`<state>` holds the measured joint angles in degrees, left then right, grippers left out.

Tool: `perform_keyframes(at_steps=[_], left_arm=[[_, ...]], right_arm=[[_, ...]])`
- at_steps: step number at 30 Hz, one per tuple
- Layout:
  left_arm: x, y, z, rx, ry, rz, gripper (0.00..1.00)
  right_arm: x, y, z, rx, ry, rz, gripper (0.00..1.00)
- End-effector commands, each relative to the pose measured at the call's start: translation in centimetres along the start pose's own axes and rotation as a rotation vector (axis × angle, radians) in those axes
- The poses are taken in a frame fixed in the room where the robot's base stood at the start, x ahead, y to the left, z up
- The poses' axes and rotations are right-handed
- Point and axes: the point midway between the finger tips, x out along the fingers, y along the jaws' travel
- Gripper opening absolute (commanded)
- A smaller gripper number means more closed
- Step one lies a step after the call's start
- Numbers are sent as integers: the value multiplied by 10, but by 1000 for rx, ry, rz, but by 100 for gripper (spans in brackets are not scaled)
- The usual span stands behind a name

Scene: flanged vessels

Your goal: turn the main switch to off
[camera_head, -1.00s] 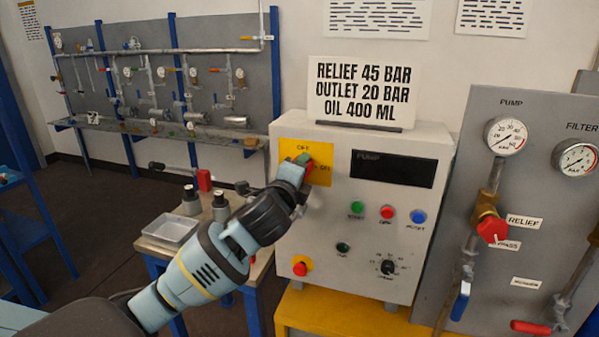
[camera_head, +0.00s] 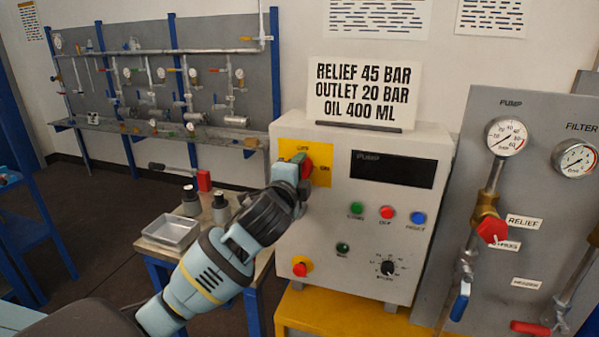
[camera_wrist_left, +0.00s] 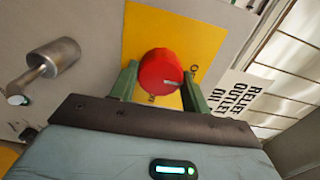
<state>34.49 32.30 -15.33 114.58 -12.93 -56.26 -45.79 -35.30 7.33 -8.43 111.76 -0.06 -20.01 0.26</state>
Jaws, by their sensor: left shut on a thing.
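The main switch (camera_head: 306,168) is a red rotary knob on a yellow plate (camera_head: 321,172) at the upper left of the pump box. The plate carries a label above the knob and an ON label at its right. My left gripper (camera_head: 300,165) is shut on the knob. In the left wrist view the knob (camera_wrist_left: 160,70) sits between my two green fingers (camera_wrist_left: 158,88). A pale mark on the knob's face points to the right of that picture, near a partly hidden label. In the head view my gripper hides part of the plate. My right gripper is not in view.
The pump box (camera_head: 345,235) has a dark display, several buttons, a small dial (camera_head: 388,267) and a red stop button (camera_head: 300,268) below the switch. A gauge panel (camera_head: 530,200) stands at right. A small table with a tray (camera_head: 172,232) stands at left behind my arm.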

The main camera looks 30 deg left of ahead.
Motion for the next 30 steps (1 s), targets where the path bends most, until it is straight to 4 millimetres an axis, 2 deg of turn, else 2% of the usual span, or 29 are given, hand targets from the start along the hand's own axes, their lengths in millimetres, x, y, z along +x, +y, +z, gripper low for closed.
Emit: perform_keyframes(at_steps=[2,3,7,19,23,30], left_arm=[[0,0,0,-4,1,1,24],[0,0,0,-3,1,1,50],[0,0,0,-2,1,1,68],[-5,1,0,0,1,1,68],[-19,1,0,0,2,1,68],[-54,0,0,0,2,0,68]], right_arm=[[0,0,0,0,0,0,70],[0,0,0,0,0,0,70],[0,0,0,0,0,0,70],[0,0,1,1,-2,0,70],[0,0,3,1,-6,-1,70],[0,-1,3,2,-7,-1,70]])
